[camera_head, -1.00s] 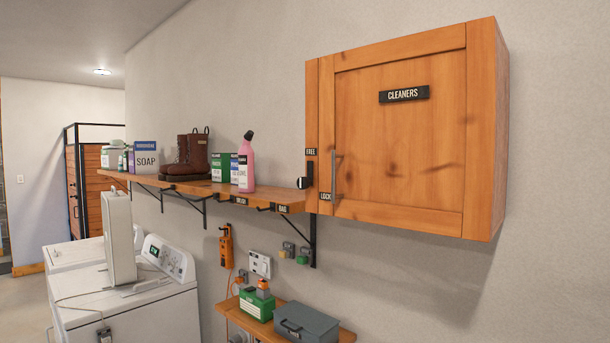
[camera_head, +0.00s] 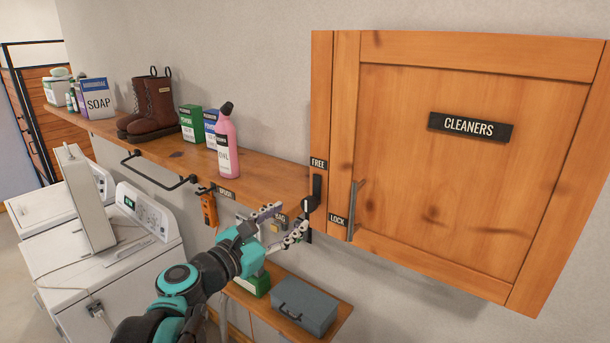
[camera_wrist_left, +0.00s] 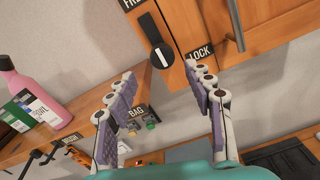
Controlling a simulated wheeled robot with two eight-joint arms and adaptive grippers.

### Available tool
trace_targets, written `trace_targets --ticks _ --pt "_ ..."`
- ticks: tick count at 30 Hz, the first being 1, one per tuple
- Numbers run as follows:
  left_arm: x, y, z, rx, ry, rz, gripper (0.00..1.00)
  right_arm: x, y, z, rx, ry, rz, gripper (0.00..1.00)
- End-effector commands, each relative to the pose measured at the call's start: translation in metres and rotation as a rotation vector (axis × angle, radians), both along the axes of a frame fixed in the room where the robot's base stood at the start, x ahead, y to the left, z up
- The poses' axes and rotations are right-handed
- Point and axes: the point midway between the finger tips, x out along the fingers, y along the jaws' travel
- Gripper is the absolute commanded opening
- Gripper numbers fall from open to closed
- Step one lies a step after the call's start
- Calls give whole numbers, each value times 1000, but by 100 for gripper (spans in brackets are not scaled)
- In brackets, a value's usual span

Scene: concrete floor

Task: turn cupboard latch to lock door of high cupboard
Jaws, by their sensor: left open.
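The wooden high cupboard (camera_head: 470,200) hangs on the wall with its door closed, bearing a CLEANERS sign (camera_head: 471,127). The black latch (camera_head: 314,193) is on the narrow strip left of the door, between the FREE label (camera_head: 318,163) and the LOCK label (camera_head: 338,220). In the left wrist view the latch (camera_wrist_left: 157,40) has a round knob with a white mark, and its arm points up toward FREE. My left gripper (camera_head: 291,217) is open and empty, just below and left of the latch. In the wrist view its fingers (camera_wrist_left: 162,76) are spread below the knob, apparently apart from it.
A vertical metal door handle (camera_head: 355,210) stands right of the latch. A wooden shelf (camera_head: 262,172) left of the cupboard carries a pink bottle (camera_head: 227,145), boxes and boots (camera_head: 152,105). A grey box (camera_head: 303,304) sits on a lower shelf.

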Motion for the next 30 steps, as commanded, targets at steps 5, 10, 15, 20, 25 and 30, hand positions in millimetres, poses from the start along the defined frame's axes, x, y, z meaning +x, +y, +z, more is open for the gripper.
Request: trace_targets --ticks 5,10,15,20,25,30 --pt "15 -11 2 -19 5 -2 52 -1 0 2 0 1 0 0" --pt "39 -28 3 -16 5 -1 52 0 0 6 0 1 0 0" --pt "57 -41 2 -16 4 -1 52 0 0 10 0 0 0 0" --pt "63 -45 2 -14 4 1 52 0 0 11 0 0 0 0" --pt "64 -46 1 -14 4 1 52 0 0 10 0 0 0 0" --pt "63 -45 1 -14 3 1 23 0 0 10 0 0 0 0"
